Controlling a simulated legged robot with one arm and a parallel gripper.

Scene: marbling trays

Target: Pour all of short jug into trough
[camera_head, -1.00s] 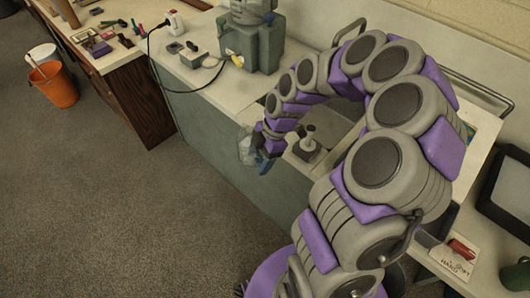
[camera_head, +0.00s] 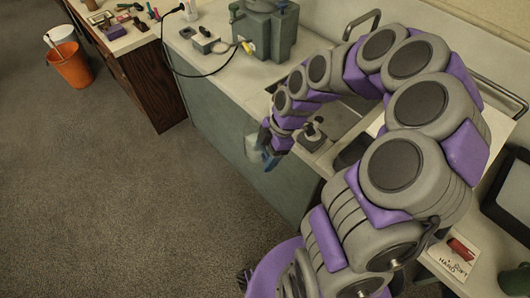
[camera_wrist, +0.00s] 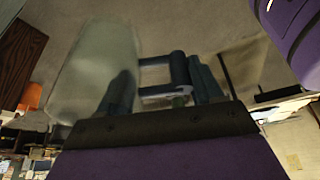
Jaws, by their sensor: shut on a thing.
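My gripper (camera_head: 270,158) is beyond the front edge of the counter, over the floor side. In the wrist view my gripper (camera_wrist: 163,95) is shut on the handle of a translucent pale jug (camera_wrist: 95,70), which I take for the short jug. The jug's body is left of the fingers there. The jug (camera_head: 255,148) is small and blurred in the head view. Its contents and exact tilt cannot be told. I cannot tell for certain which thing is the trough; my arm hides part of the counter behind it.
A recessed basin (camera_head: 337,122) and a grey fixture (camera_head: 313,132) are beside my arm. A green-grey machine (camera_head: 266,28) with a cable stands on the counter. An orange bucket (camera_head: 68,68) stands on open carpet at left. A dark tray (camera_head: 512,195) is at right.

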